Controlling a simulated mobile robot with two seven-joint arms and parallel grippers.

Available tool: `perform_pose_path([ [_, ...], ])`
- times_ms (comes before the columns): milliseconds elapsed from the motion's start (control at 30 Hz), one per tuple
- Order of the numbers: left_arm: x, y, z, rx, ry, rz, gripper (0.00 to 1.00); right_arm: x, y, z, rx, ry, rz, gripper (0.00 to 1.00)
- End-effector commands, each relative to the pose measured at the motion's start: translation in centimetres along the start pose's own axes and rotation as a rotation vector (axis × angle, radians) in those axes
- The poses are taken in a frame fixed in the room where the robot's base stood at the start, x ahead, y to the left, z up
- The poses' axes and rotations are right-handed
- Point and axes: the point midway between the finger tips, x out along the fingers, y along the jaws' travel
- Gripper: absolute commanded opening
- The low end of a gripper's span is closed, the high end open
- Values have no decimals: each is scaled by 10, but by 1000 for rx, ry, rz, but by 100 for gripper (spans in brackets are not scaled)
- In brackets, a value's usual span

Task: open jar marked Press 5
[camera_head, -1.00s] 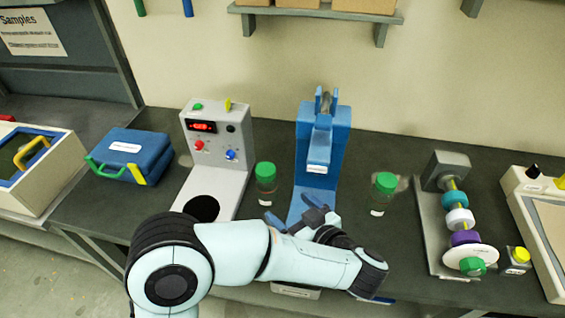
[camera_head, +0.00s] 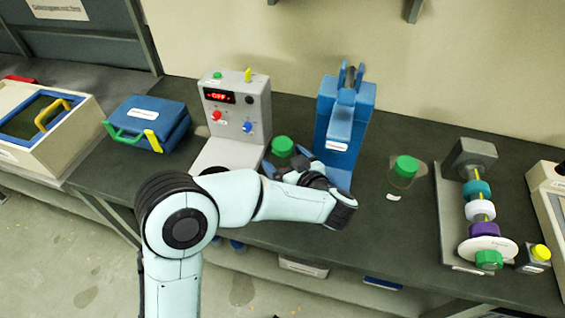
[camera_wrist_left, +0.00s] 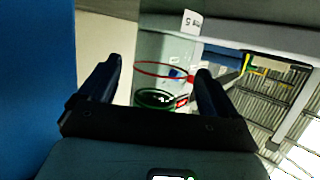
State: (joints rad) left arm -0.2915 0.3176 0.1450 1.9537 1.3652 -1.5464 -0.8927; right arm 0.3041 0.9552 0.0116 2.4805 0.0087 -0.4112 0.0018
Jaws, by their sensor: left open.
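A clear jar with a green lid (camera_head: 282,147) stands left of the blue press (camera_head: 338,118). My arm and gripper hide its lower part in the head view. My left gripper (camera_head: 288,163) is at this jar, its fingers spread. In the left wrist view, the open fingers (camera_wrist_left: 158,68) stand either side of the clear jar (camera_wrist_left: 165,48), with a white label (camera_wrist_left: 192,22) carrying a "5"; the rest of its text is too small to read. I cannot tell whether the fingers touch it. A second green-lidded jar (camera_head: 404,170) stands right of the press.
A blue case (camera_head: 148,125) lies farther left. A rack of coloured discs (camera_head: 480,210) stands at the right. The bench between the right jar and rack is fairly clear.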

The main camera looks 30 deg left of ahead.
Motion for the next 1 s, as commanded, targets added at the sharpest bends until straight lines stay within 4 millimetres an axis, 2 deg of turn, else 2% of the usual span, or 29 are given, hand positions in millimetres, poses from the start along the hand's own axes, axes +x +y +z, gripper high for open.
perform_pose_path([
  [133, 16, 0, 0, 0, 1, -1, 91, 2, 0, -1, -1, 2, -1, 43],
  [400, 18, 0, 0, 0, 1, 1, 91, 1, 0, -1, -1, 3, -1, 43],
  [600, 18, 0, 0, 0, 1, 1, 29, 1, 0, -1, -1, 2, -1, 43],
  [1000, 14, -2, -6, -2, 2, 2, 29, -1, 0, 0, 0, 0, 0, 43],
])
